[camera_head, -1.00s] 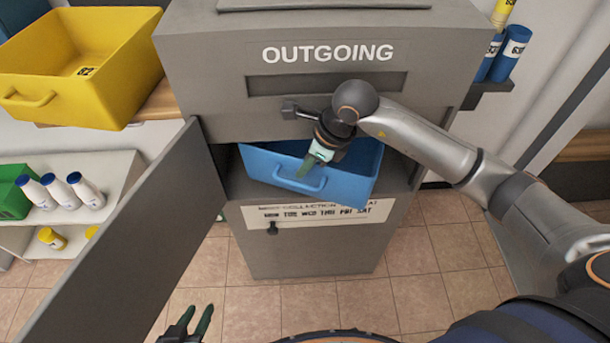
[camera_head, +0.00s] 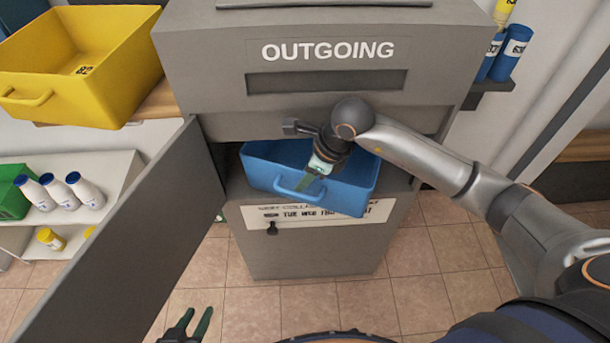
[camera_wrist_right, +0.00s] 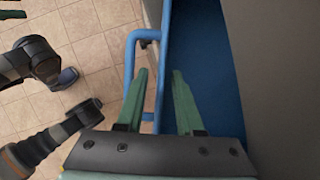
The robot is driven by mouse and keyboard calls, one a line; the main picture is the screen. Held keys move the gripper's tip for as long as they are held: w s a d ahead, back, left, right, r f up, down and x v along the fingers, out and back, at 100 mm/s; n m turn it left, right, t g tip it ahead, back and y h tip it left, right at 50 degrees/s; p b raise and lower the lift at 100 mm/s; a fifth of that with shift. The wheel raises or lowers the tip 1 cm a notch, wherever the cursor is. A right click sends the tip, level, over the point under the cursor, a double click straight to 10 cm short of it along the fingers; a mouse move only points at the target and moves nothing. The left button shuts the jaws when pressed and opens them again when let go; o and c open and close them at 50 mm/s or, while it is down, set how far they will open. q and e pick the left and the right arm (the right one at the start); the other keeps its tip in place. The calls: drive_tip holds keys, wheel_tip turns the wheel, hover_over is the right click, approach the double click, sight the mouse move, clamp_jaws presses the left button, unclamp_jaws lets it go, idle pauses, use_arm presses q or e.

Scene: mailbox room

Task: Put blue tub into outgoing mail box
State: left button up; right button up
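The blue tub (camera_head: 340,198) sits partly inside the open lower compartment of the grey outgoing mail box (camera_head: 325,25). Its front side with the handle (camera_head: 297,190) sticks out past the front edge and covers part of the label. My right gripper (camera_head: 303,183) is over the tub's front rim. In the right wrist view its green fingers (camera_wrist_right: 160,90) are apart, with the tub's rim and handle between or just beneath them; contact cannot be told. My left gripper (camera_head: 190,324) is open and empty at the bottom, away from the tub.
The mail box door (camera_head: 135,235) stands open on the left. A yellow tub (camera_head: 85,65) sits on a shelf at upper left. White bottles (camera_head: 60,190) and a green bin (camera_head: 14,195) are on the left shelves. Blue tubes (camera_head: 505,58) stand at upper right. The tiled floor is clear.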

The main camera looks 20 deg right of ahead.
drive_tip(key=shift+r, duration=0.1)
drive_tip(key=shift+r, duration=0.2)
drive_tip(key=p+v, duration=0.1)
drive_tip(key=v, duration=0.9)
drive_tip(key=shift+d+r+p, duration=0.1)
drive_tip(key=shift+r+p, duration=0.25)
drive_tip(key=shift+p, duration=0.05)
drive_tip(key=shift+s+d+r, duration=0.15)
drive_tip(key=shift+s+r, duration=0.1)
drive_tip(key=shift+r, duration=0.2)
